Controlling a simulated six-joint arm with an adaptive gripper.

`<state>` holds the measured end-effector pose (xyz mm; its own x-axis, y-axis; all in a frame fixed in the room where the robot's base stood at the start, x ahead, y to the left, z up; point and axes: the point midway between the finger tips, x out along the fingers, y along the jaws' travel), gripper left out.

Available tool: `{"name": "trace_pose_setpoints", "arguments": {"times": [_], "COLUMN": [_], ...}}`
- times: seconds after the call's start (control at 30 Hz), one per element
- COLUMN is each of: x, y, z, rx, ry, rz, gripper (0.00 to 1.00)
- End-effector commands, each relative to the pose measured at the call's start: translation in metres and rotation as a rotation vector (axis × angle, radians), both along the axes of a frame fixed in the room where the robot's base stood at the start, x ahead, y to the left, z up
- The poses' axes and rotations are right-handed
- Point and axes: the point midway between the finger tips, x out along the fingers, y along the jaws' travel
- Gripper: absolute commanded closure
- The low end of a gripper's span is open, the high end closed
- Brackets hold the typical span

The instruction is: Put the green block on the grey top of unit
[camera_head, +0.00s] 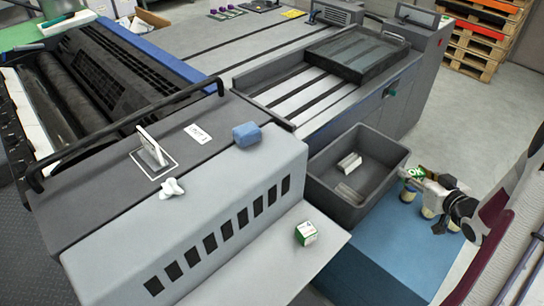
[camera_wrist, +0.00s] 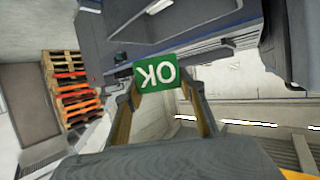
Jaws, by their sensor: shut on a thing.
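My gripper (camera_head: 428,181) is at the right, above the blue surface and beside the dark bin. It is shut on a green piece marked OK (camera_head: 413,171), which shows between the two fingers in the wrist view (camera_wrist: 157,76) with its letters upside down. Its thickness is hard to tell. A small green and white box (camera_head: 306,234) sits apart on the light grey ledge (camera_head: 265,262). The unit has a dark grey top (camera_head: 100,200) with a white label (camera_head: 197,133) and a light grey slotted cover (camera_head: 215,185) in front.
A dark open bin (camera_head: 330,195) holds pale pieces. A blue cloth-like item (camera_head: 246,134), a white knob-shaped item (camera_head: 172,188) and an upright white card holder (camera_head: 152,148) stand on the unit. Several pale-topped containers are under my gripper. Pallets (camera_head: 485,35) are stacked at the back right.

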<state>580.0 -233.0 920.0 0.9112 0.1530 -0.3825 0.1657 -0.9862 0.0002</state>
Motion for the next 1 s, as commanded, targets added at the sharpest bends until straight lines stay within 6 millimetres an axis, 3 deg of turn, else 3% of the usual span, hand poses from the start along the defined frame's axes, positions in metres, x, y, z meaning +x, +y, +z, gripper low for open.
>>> {"name": "trace_pose_setpoints", "arguments": {"times": [0.57,1.0], "x": [0.000,0.000], "y": [0.000,0.000], "z": [0.112,0.210], "rx": [-0.005,-0.005], "ry": [-0.005,-0.004], "rz": [0.000,0.000], "gripper": [0.82,0.82]}}
